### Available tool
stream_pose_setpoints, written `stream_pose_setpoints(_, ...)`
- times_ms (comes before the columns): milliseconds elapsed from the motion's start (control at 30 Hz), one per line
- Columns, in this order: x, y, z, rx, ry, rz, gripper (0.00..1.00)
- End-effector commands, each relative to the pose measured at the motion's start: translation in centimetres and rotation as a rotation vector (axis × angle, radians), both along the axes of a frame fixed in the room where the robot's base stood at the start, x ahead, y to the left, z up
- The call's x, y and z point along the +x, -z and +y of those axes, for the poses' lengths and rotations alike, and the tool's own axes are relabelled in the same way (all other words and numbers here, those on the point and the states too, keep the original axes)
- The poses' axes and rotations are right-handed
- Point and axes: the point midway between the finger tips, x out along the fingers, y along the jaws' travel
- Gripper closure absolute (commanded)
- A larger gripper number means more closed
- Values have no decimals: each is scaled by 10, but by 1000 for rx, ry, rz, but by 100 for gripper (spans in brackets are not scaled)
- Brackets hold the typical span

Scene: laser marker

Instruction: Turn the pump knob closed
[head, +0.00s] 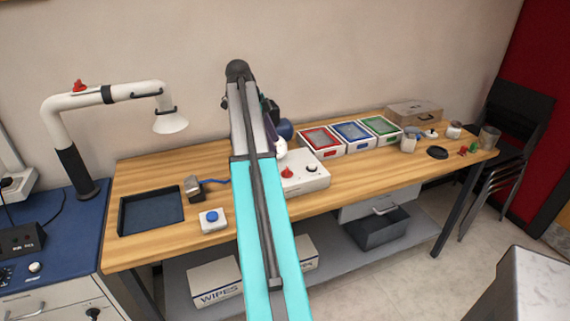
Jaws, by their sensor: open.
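A white control box (312,183) stands on the wooden bench, right of my arm. It has a red knob (287,172) on its left part and a small black knob (310,168) beside it. Which one is the pump knob, and how it is turned, I cannot tell. My arm reaches up across the middle of the view and covers the box's left edge. My gripper is not clearly visible; the arm hides the area behind it. Dark and blue rounded parts (286,128) show just right of the arm, above the box; I cannot tell what they are.
On the bench are a dark tray (152,211), a blue-button box (212,220), red (321,142), blue (354,135) and green (382,129) bins, and jars at right. A white extraction arm (130,92) rises at left. The front middle-right bench is clear.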

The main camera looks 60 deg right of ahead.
Motion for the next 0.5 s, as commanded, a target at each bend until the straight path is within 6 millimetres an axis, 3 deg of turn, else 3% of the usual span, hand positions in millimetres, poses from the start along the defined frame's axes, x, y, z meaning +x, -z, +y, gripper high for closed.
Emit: stream_pose_setpoints(500, -24, 60, -12, 1, 2, 1, 47)
